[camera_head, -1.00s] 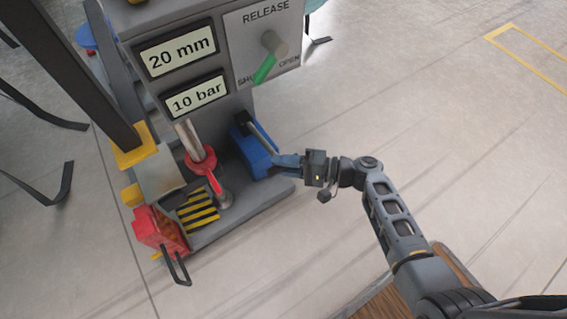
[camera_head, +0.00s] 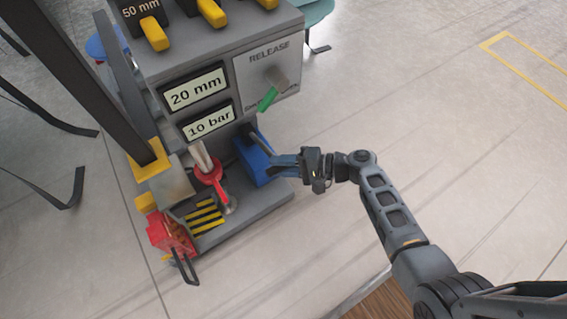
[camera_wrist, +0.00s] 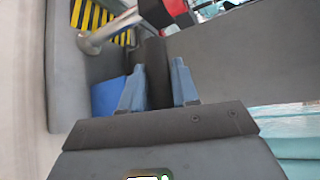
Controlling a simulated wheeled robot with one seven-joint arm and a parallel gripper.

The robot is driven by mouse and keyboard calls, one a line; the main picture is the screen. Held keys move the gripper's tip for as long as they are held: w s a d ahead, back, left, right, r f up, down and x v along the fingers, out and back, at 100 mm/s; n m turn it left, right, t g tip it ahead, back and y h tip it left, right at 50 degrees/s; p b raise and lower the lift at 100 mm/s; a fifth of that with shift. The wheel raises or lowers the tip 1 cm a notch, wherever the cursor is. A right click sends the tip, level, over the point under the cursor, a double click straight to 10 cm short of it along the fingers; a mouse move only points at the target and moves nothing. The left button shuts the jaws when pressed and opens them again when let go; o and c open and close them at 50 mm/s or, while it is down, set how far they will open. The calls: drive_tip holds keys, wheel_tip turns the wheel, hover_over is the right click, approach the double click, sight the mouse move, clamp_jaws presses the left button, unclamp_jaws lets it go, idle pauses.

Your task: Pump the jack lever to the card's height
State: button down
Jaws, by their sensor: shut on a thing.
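The jack lever (camera_head: 260,142) is a dark bar rising from a blue pump block (camera_head: 247,163) at the right of the grey machine's base. My gripper (camera_head: 277,160) is shut on the lever's end from the right. In the wrist view the dark lever (camera_wrist: 156,68) lies between my two blue fingers (camera_wrist: 158,85), and part of the pump block (camera_wrist: 106,98) shows beside it. The upper display (camera_head: 194,89) reads 20 mm and the lower display (camera_head: 208,122) reads 10 bar. The green release lever (camera_head: 267,99) points down-left on the RELEASE panel. One black label (camera_head: 140,9) reads 50 mm.
A red collar on a pale post (camera_head: 207,173) stands left of the pump block, near a yellow-and-black striped plate (camera_head: 205,216). A red part (camera_head: 170,232) sits at the base's front left. Yellow tabs (camera_head: 154,34) line the machine's top. Floor on the right is clear.

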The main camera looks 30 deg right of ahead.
sight(268, 150)
drive_tip(key=w+r+m+g+h+p, duration=0.1)
drive_tip(key=w+r+m+g+p, duration=0.1)
drive_tip(key=w+r+p, duration=0.5)
drive_tip(key=shift+w+r+g+p, duration=0.3)
drive_tip(key=shift+r+g+p, duration=0.3)
drive_tip(key=shift+r+p, duration=1.1)
drive_tip(key=shift+f, duration=0.2)
drive_tip(key=c, duration=0.9)
unclamp_jaws()
drive_tip(key=shift+f, duration=0.1)
drive_tip(key=shift+c, duration=0.2)
drive_tip(key=shift+s+m, duration=0.1)
drive_tip(key=shift+m, duration=0.2)
drive_tip(key=p+v, duration=0.2)
drive_tip(key=v, duration=0.5)
drive_tip(key=shift+d+r+p, duration=0.25)
drive_tip(key=shift+d+p, duration=0.05)
drive_tip(key=shift+s, duration=0.2)
